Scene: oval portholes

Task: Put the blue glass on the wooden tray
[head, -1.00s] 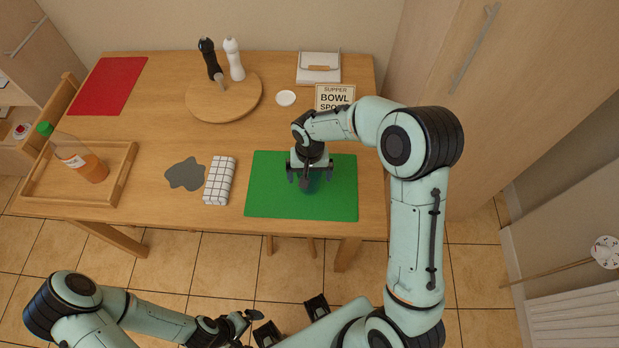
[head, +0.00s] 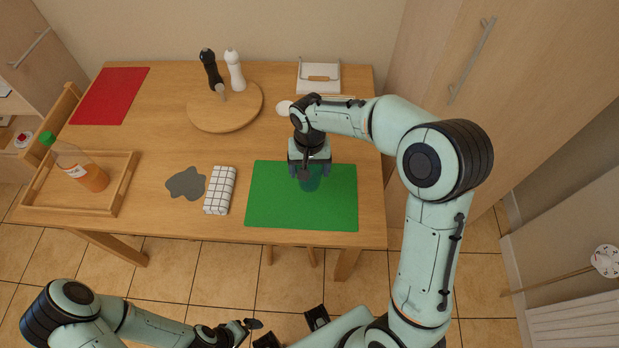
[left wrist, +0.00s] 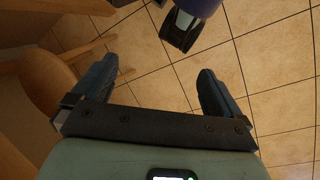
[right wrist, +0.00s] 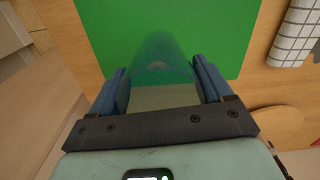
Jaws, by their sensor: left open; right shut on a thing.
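The blue glass (head: 311,182) is a see-through tumbler over the green mat, held in my right gripper (head: 310,175). In the right wrist view the glass (right wrist: 155,55) sits between the two fingers, which are shut on it. I cannot tell for certain how far its base is above the mat. The wooden tray (head: 70,211) lies at the table's left end, with a bottle standing on its right half. My left gripper (left wrist: 158,70) is open and empty, over the tiled floor in front of the table.
The bottle (head: 93,178) has orange liquid and a green cap. Between tray and green mat (head: 270,210) lie a grey patch (head: 186,184) and a checked cloth (head: 220,190). Behind stand a round board (head: 225,120), a black mill (head: 210,68) and a white mill (head: 235,70).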

